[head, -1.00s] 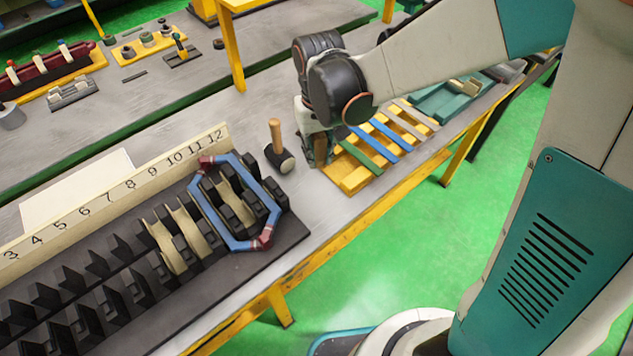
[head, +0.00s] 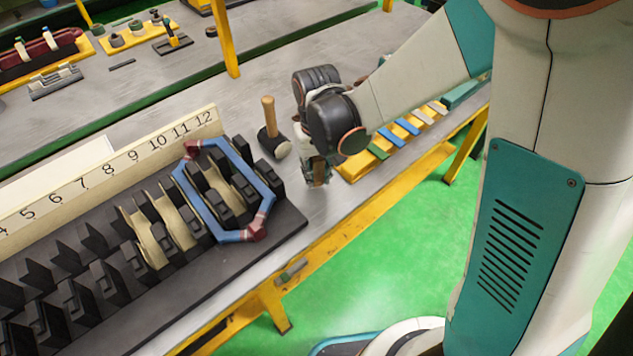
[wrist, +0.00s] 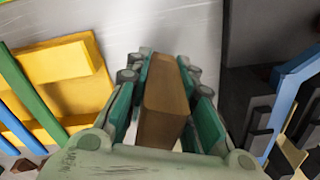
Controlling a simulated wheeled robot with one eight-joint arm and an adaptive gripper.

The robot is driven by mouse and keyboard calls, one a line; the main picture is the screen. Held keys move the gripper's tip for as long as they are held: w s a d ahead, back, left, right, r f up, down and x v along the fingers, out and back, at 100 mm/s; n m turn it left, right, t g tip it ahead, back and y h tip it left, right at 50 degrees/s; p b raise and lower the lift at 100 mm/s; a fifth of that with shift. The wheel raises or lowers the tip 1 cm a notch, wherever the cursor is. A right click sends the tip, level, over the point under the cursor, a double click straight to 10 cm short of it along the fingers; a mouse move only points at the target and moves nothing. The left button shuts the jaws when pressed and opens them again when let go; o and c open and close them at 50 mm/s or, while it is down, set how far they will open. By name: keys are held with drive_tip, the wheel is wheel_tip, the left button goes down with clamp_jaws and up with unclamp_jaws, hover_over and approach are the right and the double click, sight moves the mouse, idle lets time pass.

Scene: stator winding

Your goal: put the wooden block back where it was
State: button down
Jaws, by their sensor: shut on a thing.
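The wooden block (wrist: 166,103) is brown and long. In the wrist view it sits between the two green-padded fingers of my gripper (wrist: 165,100), which is shut on it. In the head view my gripper (head: 317,172) points down over the bench, between the mallet and the yellow rack; the block is mostly hidden there by the fingers. I cannot tell whether the block touches the bench top.
A mallet (head: 271,135) with a wooden handle stands left of my gripper. The black slotted stator (head: 290,222) carries a blue coil (head: 196,205). The yellow rack (head: 352,168) with coloured strips is right. Bare bench (head: 325,207) lies in front of my gripper.

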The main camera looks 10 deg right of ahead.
sight(316, 180)
drive_tip(key=shift+f+b, duration=0.75)
drive_tip(key=shift+f, duration=0.75)
drive_tip(key=shift+f, duration=0.2)
drive_tip(key=c, duration=1.4)
unclamp_jaws()
drive_tip(key=shift+o, duration=0.2)
drive_tip(key=shift+r, duration=0.15)
wheel_tip(316, 180, up, 12)
drive_tip(key=p, duration=0.4)
drive_tip(key=shift+r, duration=0.1)
